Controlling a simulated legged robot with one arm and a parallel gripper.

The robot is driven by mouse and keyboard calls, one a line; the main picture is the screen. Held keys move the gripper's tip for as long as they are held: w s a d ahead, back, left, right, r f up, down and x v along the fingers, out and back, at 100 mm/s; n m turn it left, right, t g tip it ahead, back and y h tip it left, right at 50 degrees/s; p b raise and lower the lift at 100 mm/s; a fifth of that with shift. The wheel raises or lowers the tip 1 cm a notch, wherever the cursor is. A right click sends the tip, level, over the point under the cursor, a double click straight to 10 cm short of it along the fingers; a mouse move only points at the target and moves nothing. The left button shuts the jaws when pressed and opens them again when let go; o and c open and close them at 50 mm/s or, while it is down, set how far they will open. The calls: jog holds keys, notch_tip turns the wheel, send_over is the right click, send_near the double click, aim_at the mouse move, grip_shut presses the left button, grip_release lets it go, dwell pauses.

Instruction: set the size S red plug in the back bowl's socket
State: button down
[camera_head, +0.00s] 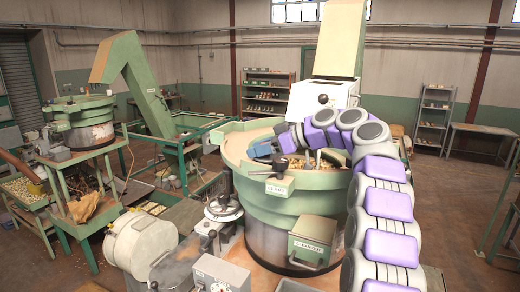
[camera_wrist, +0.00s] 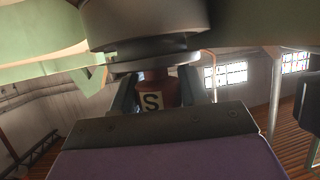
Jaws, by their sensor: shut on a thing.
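The red plug (camera_wrist: 170,90), with a white S label (camera_wrist: 152,102), stands upright between the fingers of my gripper (camera_wrist: 156,92) in the wrist view. My gripper is shut on it. A dark round fitting (camera_wrist: 146,25) with a narrower metal ring (camera_wrist: 155,66) is directly above the plug. The plug's top is hidden at the ring, so I cannot tell whether it is inside. The plug cannot be made out there.
Green arms of the machine (camera_wrist: 45,35) spread overhead in the wrist view. In the head view a cleanout box (camera_head: 312,241) juts from the bowl's front. A white hopper (camera_head: 322,98) stands behind. A second bowl feeder (camera_head: 90,128) stands far left. Open floor lies right.

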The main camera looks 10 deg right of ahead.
jog(key=shift+f, duration=0.2)
jog(key=shift+r+p, duration=0.35)
jog(key=shift+r, duration=0.55)
dwell(0.7)
jog(key=shift+f+b, duration=0.9)
dwell(0.4)
jog(key=shift+r+p, duration=0.3)
jog(key=shift+r, duration=0.05)
jog(key=shift+r+p, duration=0.3)
jog(key=shift+r, duration=0.05)
jog(key=shift+r, duration=0.15)
jog(key=shift+f+b, duration=0.7)
jog(key=shift+f, duration=0.1)
dwell(0.9)
jog(key=c, duration=0.9)
grip_release()
jog(key=shift+s, duration=0.1)
jog(key=shift+o, duration=0.2)
